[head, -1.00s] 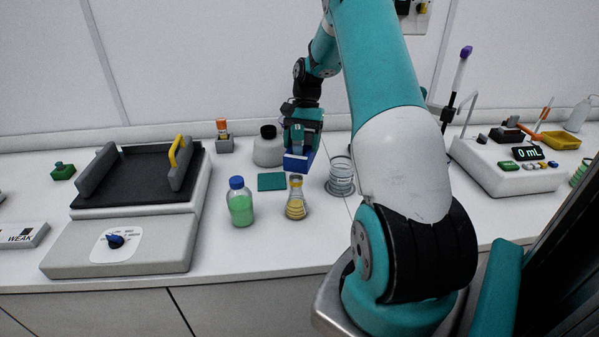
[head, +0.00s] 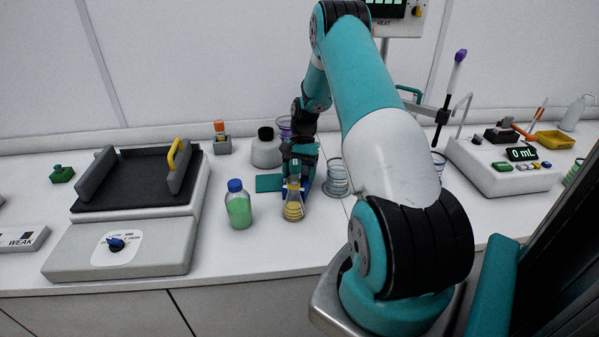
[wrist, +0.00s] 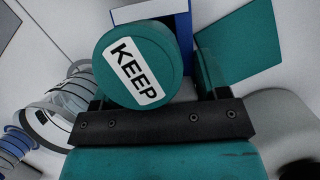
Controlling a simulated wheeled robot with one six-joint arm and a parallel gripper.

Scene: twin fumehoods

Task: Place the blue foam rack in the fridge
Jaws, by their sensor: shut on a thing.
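The blue foam rack (head: 306,187) is under my gripper (head: 300,165) in the head view, mostly hidden behind the yellow flask and the gripper. In the wrist view, the blue rack (wrist: 183,30) shows at the top with a pale face. A round teal cap labelled KEEP (wrist: 138,68) covers much of it and sits between the fingers of my gripper (wrist: 160,90). The fridge is not recognisable in these views.
A yellow-liquid flask (head: 293,205) stands just in front of the rack. A green bottle (head: 238,205) is to the left, and clear ringed glassware (head: 338,180) to the right. A teal mat (head: 268,183) lies beside the gripper. A shaker (head: 130,215) fills the left bench.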

